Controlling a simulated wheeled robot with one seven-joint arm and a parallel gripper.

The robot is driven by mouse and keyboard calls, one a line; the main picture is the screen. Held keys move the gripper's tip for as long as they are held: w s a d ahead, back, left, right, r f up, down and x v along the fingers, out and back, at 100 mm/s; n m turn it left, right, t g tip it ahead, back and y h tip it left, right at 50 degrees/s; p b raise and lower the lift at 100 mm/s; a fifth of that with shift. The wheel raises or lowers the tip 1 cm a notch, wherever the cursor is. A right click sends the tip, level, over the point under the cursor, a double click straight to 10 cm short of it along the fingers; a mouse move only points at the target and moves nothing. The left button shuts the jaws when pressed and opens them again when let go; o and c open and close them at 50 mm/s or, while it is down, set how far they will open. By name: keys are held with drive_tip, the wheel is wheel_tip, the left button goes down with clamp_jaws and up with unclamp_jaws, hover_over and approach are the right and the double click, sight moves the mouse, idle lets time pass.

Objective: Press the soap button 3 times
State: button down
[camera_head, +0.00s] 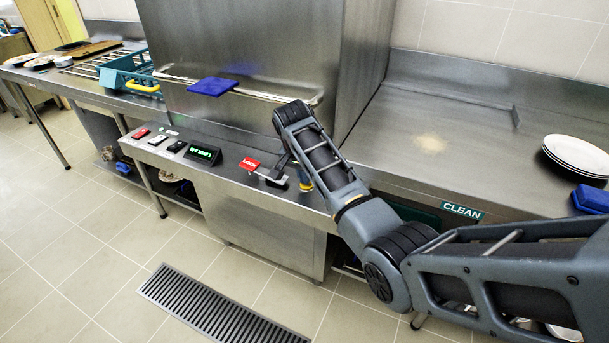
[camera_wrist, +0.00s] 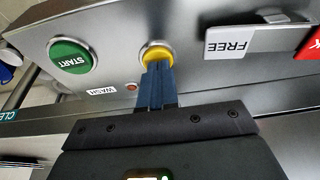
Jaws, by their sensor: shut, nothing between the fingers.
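A round yellow button (camera_wrist: 158,54) in a silver ring sits on the steel panel in the wrist view. No soap label is readable on or beside it; my fingers cover part of it. My gripper (camera_wrist: 158,66) is shut and empty, its blue fingertips overlapping the lower part of the button. I cannot tell whether they touch or press it. In the head view a small yellow and blue spot shows beside my arm at the panel's right part, too small to separate button from fingers.
A green START button (camera_wrist: 71,57) and a small red light (camera_wrist: 131,87) by a WASH label lie left of the yellow button. A FREE slider (camera_wrist: 252,40) lies right. A black display (camera_head: 203,154) sits further along the panel. Plates (camera_head: 577,155) stand on the right counter.

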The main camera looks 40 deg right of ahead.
drive_tip(key=shift+f, duration=0.25)
drive_tip(key=shift+f+b, duration=0.3)
drive_tip(key=shift+f, duration=0.55)
drive_tip(key=shift+s+a+f, duration=0.1)
drive_tip(key=shift+s+f, duration=0.05)
drive_tip(key=shift+f, duration=0.15)
drive_tip(key=shift+r+p, duration=0.45)
drive_tip(key=r+p, duration=0.1)
drive_tip(key=r, duration=0.1)
drive_tip(key=r+p, duration=0.2)
drive_tip(key=shift+w+r, duration=0.2)
drive_tip(key=shift+r, duration=0.05)
drive_tip(key=w+b+v, duration=0.1)
drive_tip(key=v, duration=0.8)
drive_tip(key=shift+s+r, duration=0.45)
drive_tip(key=shift+f, duration=0.1)
